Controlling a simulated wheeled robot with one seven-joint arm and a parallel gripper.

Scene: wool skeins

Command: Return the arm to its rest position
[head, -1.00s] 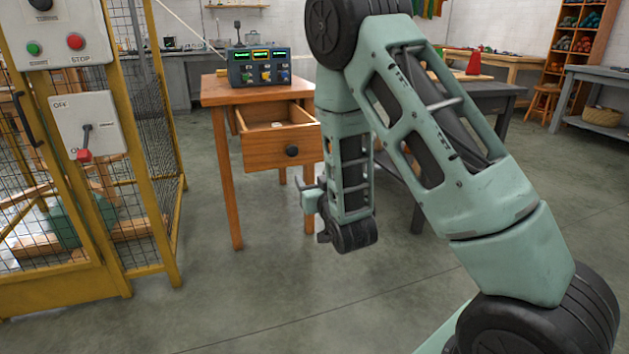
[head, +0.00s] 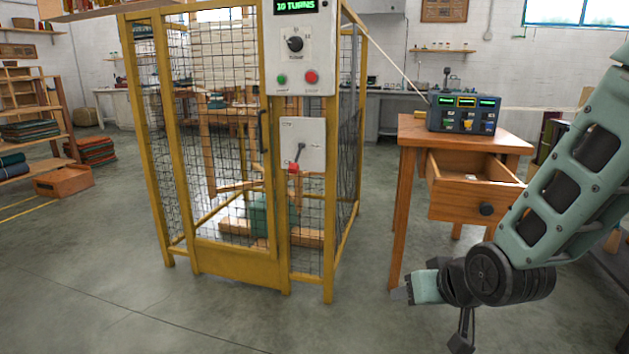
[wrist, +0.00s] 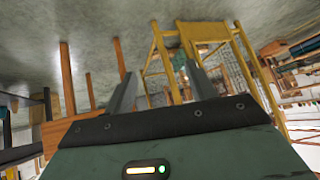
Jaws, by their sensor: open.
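My green arm (head: 572,180) comes in from the right edge of the head view and bends down to its wrist at the lower right. My gripper (head: 404,292) points left there, low in front of the wooden table. In the wrist view my gripper (wrist: 160,90) shows two grey fingers spread apart, with nothing between them. The picture from the wrist is turned nearly upside down. The upper part of my arm is outside the head view.
A yellow wire-mesh cage (head: 230,262) with a control box (head: 300,50) stands left of my gripper. The wooden table (head: 408,135) has an open drawer (head: 455,198) and carries a dark console (head: 464,112). Shelves (head: 30,110) stand far left. The front floor is clear.

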